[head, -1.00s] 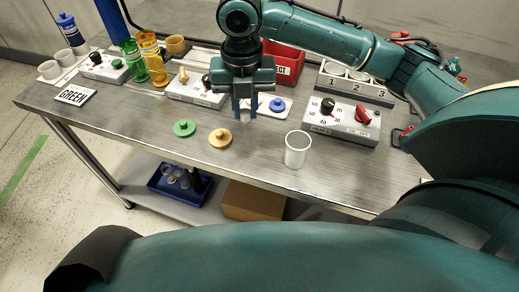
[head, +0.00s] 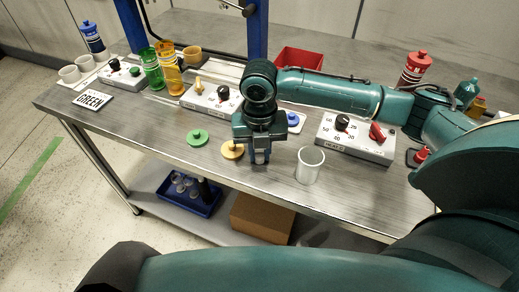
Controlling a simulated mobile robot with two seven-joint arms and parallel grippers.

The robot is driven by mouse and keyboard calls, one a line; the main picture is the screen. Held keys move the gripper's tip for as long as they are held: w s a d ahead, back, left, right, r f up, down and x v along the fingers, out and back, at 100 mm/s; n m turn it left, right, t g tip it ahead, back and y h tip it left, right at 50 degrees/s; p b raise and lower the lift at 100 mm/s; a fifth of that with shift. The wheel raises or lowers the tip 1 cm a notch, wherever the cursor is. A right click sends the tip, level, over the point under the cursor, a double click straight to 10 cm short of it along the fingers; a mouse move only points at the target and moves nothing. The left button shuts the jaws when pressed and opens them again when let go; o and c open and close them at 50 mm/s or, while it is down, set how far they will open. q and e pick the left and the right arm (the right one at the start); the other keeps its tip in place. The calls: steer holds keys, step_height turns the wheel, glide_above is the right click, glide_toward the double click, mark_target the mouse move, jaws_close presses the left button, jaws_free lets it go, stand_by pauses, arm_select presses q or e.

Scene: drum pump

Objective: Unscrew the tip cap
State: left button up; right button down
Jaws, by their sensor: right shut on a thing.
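My right gripper (head: 260,157) points down over the front part of the table, between the yellow disc (head: 232,150) and the clear cup (head: 310,165). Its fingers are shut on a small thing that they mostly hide. I cannot tell whether that thing is the tip cap. My left gripper is not in view.
A green disc (head: 197,137) lies on the table (head: 150,125). Control boxes with knobs stand behind, including one with a red knob (head: 377,132). Green (head: 151,68) and orange (head: 168,67) tumblers stand at left. A red bin (head: 298,59) is at the back.

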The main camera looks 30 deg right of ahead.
steer(key=c, duration=1.3)
jaws_free()
steer(key=shift+f, duration=0.1)
